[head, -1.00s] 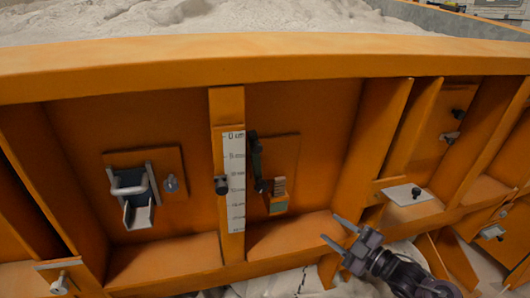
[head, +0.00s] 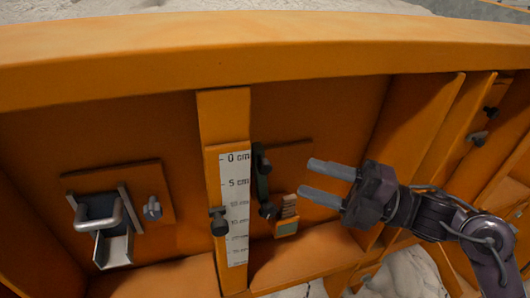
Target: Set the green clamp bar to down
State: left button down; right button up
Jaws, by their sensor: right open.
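The dark green clamp bar (head: 261,172) stands roughly upright on an orange plate, just right of the white centimetre scale (head: 234,200). A dark knob (head: 268,210) sits at its lower end. My right gripper (head: 308,178) comes in from the right. Its two grey fingers are apart, point left toward the bar and hold nothing. A gap shows in the picture between the fingertips and the bar. My left gripper is not in view.
A small ribbed block with a teal patch (head: 286,228) sits below right of the bar. A metal latch with a handle (head: 98,215) and a grey knob (head: 152,208) are at left. Orange ribs (head: 420,135) stand at right. The orange rim (head: 270,52) runs above, with sand behind.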

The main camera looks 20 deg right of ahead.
aim_at(271, 167)
jog(key=p+x, duration=0.2)
jog(key=x, duration=0.1)
jog(key=p+x, duration=0.2)
jog(key=x, duration=0.2)
jog(key=shift+a+r, duration=0.25)
jog(key=shift+a, duration=0.1)
jog(key=shift+s, duration=0.1)
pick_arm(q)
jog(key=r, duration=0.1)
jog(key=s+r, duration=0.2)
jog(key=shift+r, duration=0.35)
pick_arm(e)
grip_shut()
